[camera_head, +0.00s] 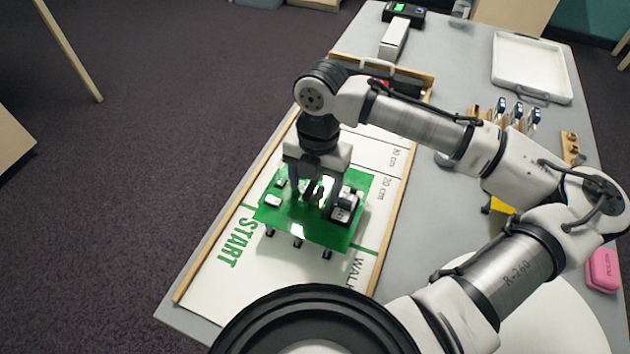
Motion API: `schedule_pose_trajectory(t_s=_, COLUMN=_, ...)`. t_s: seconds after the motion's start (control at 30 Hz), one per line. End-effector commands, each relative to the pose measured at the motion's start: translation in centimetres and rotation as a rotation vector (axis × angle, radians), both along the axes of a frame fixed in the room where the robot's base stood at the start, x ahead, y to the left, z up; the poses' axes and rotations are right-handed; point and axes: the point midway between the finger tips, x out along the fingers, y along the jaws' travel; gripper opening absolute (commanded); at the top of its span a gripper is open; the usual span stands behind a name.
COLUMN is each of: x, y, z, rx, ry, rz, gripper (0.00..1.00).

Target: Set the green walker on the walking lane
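The green walker (300,226) is a flat, shiny green plate with small white and dark parts on top and short dark legs below its near edge. It is over the white walking lane (290,288), across the green line beside the word START. I cannot tell for sure whether all its feet touch the lane. My gripper (316,198) points down at the middle of the plate. Its two fingers are spread apart, with a small dark part of the walker showing between them. The fingertips partly hide the plate's top.
Wooden rails (396,205) edge the lane. Right of it, the grey table (412,245) holds a wooden rack of several tools (517,112), a white tray (532,68) and a pink case (602,270). A dark device (403,12) stands at the far end. My arm crosses the table's right side.

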Motion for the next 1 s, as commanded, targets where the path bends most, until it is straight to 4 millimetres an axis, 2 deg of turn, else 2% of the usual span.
schedule_pose_trajectory(t_s=0.2, x=0.0, y=0.0, z=0.2, rx=-0.001, ry=-0.001, rz=0.000, gripper=0.65)
schedule_pose_trajectory(t_s=0.33, x=0.2, y=0.0, z=1.2, rx=-0.001, ry=-0.003, rz=-0.001, gripper=0.65)
schedule_pose_trajectory(t_s=0.7, x=1.0, y=-0.4, z=8.8, rx=-0.001, ry=-0.002, rz=0.000, gripper=0.65)
schedule_pose_trajectory(t_s=0.83, x=1.3, y=-0.5, z=10.8, rx=0.000, ry=-0.001, rz=-0.001, gripper=0.65)
schedule_pose_trajectory(t_s=1.0, x=1.4, y=-0.6, z=12.1, rx=-0.002, ry=0.000, rz=-0.002, gripper=0.65)
